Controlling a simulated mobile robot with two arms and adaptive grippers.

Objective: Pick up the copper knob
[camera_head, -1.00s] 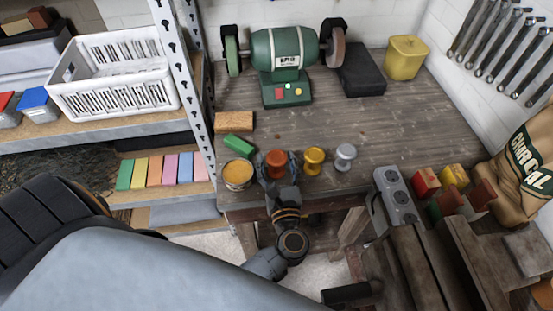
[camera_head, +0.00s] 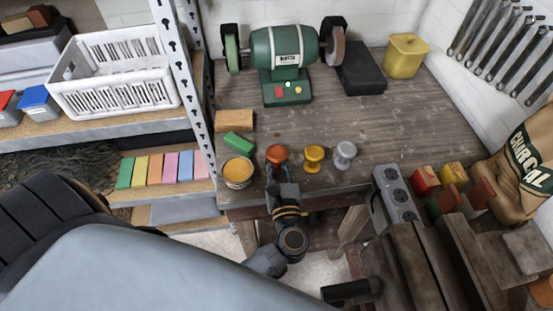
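The copper knob (camera_head: 277,153) stands near the front edge of the wooden workbench, leftmost in a row of three knobs. A yellow-gold knob (camera_head: 314,157) and a silver-grey knob (camera_head: 345,154) stand to its right. My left gripper (camera_head: 279,168) reaches in from the front with its fingers drawn together at the copper knob's lower part. It looks shut on the knob, with the round top showing above the fingers. The fingers hide the knob's stem and base.
An orange-filled tin (camera_head: 238,174) stands close left of the knob, with a green block (camera_head: 238,146) behind it. A bench grinder (camera_head: 285,60) stands at the back. A grey socket strip (camera_head: 396,195) lies right. The middle of the workbench (camera_head: 350,115) is clear.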

